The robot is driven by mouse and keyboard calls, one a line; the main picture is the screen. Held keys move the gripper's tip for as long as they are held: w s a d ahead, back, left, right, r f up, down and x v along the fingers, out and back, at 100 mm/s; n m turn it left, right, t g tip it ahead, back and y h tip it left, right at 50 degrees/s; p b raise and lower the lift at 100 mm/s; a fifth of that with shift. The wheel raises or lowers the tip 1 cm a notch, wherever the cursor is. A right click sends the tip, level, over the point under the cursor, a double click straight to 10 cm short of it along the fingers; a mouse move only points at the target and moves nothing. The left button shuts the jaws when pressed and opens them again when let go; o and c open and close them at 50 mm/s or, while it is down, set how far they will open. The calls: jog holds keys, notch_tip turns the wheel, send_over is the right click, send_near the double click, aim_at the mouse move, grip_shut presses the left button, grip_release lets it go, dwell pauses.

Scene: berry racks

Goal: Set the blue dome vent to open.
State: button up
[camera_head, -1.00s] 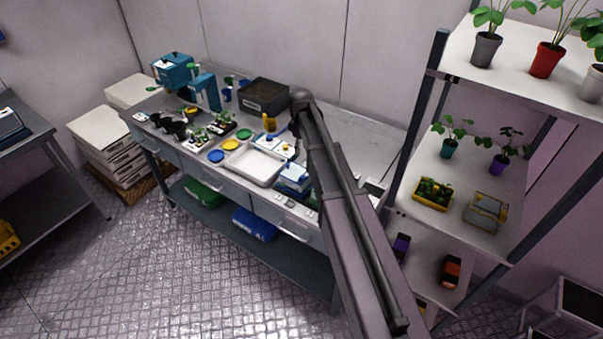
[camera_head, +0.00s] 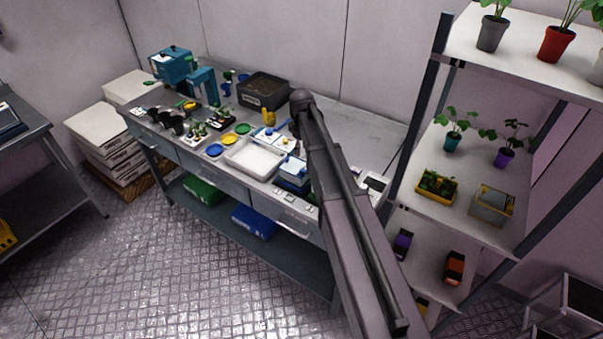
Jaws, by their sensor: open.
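A small box with blue and pale parts (camera_head: 293,174) stands near the front right of the workbench, just left of my arm. It may be the blue dome, but its vent is too small to make out, so I cannot tell its setting. My arm reaches up from the bottom of the view and bends over the bench. My gripper is hidden behind the arm, so its place relative to the box does not show.
A white tray (camera_head: 254,159) lies left of the box, with blue, yellow and green discs beside it. A black crate (camera_head: 264,90) stands at the back of the bench (camera_head: 350,129). A shelf rack (camera_head: 472,205) with potted plants and small yellow trays stands close on the right.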

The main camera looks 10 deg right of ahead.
aim_at(301, 170)
jog(key=shift+f+b, duration=4.65)
jog(key=shift+f, duration=0.35)
grip_shut()
